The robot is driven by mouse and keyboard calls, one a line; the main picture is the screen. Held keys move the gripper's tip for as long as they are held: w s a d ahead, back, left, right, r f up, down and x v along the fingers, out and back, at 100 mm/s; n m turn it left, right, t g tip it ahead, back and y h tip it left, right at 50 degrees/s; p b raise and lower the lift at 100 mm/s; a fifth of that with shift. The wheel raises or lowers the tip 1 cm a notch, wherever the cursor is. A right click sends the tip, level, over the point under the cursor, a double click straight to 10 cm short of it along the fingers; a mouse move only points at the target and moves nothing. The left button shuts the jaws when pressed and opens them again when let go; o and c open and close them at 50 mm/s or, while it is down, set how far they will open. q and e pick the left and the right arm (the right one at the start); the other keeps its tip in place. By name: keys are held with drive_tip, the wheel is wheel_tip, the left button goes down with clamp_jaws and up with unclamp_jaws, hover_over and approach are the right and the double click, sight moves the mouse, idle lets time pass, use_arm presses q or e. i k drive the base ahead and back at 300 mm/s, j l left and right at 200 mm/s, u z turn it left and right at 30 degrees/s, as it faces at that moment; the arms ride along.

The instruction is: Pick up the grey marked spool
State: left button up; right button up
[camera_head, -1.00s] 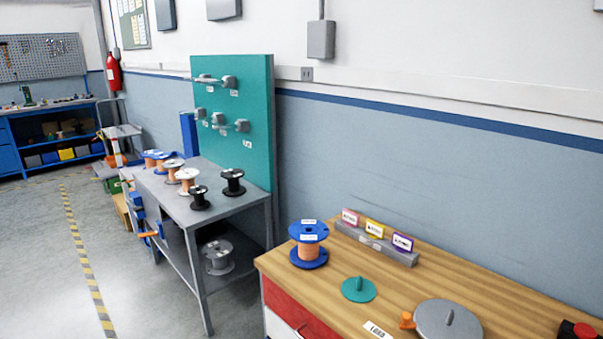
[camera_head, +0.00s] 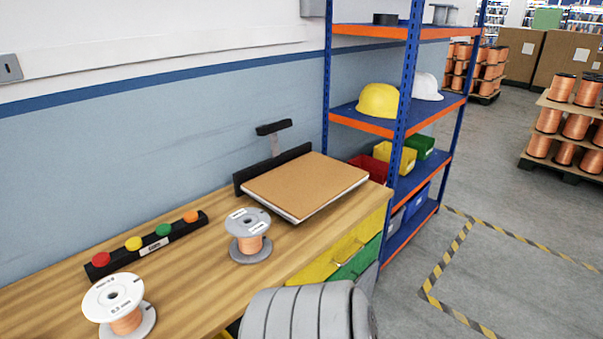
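A grey spool (camera_head: 249,234) wound with copper wire stands upright on the wooden bench (camera_head: 185,293). Its top flange carries white labels with marks too small to read. A white spool (camera_head: 121,308) with copper wire stands on the bench to its left, nearer to me, with printing on its top flange. A grey ribbed part, likely one of my arm links, shows at the bottom centre, in front of the bench edge. Neither gripper is in view.
A black bar with coloured buttons (camera_head: 147,243) lies behind the spools. A brown board on a stand (camera_head: 305,184) sits at the bench's right end. A blue and orange shelf (camera_head: 395,130) with helmets and bins stands beyond. Floor at right is open, with pallets behind.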

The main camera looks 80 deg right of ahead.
sight(247, 225)
drive_tip(key=z, duration=2.25)
drive_tip(key=u, duration=2.2)
drive_tip(key=z, duration=0.3)
drive_tip(key=l+z, duration=0.2)
drive_tip(key=z, duration=0.2)
drive_tip(key=i+l+z, duration=0.1)
drive_tip(key=z, duration=0.25)
drive_tip(key=l+z, duration=0.25)
drive_tip(key=z, duration=0.15)
drive_tip(key=i+l+z, duration=0.1)
drive_tip(key=z, duration=0.3)
drive_tip(key=i, duration=0.05)
